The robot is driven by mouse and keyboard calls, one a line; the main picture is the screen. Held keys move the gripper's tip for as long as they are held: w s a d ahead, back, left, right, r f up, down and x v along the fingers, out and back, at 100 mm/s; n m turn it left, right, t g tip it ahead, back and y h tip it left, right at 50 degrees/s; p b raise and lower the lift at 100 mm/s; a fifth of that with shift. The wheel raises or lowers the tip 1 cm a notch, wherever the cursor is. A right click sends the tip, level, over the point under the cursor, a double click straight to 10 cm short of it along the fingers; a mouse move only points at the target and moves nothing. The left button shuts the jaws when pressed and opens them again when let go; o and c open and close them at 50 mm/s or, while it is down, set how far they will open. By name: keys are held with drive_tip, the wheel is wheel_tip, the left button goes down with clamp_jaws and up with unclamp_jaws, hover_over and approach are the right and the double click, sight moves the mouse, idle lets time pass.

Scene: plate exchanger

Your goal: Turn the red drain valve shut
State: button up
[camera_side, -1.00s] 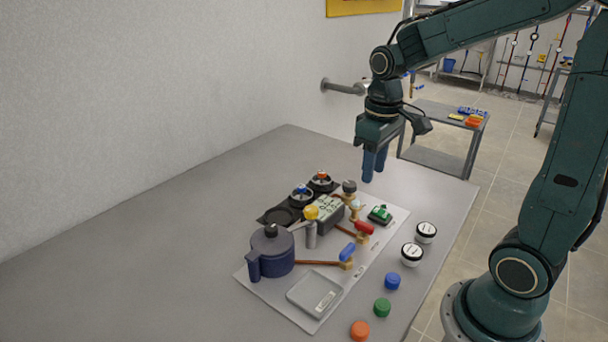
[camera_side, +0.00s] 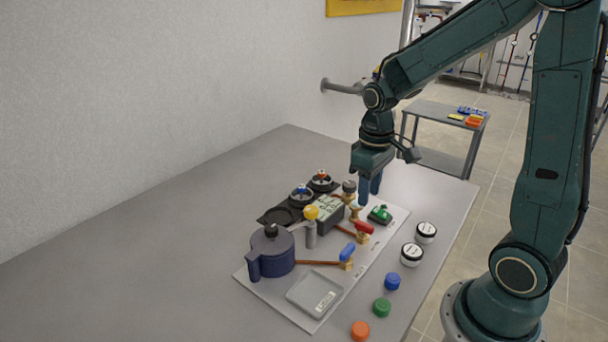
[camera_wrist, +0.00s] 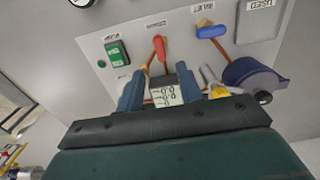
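The red drain valve handle (camera_side: 364,228) sits on a brass body at the right part of the white board, in front of the green switch. It also shows in the wrist view (camera_wrist: 160,48), beyond my fingertips, with a label beside it. My gripper (camera_side: 370,196) hangs above the back right part of the board, pointing down, behind the red handle and apart from it. In the wrist view my gripper (camera_wrist: 160,82) has its two blue fingers spread, with nothing held between them.
The blue-handled valve (camera_side: 347,252) is in front of the red one. A green switch (camera_side: 380,214), a grey display box (camera_side: 327,212), a yellow-topped post (camera_side: 311,228) and a blue pot (camera_side: 271,252) stand close by. White-lidded jars (camera_side: 412,254) are to the right.

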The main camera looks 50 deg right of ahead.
sight(365, 224)
drive_tip(key=shift+f, duration=4.2)
clamp_jaws()
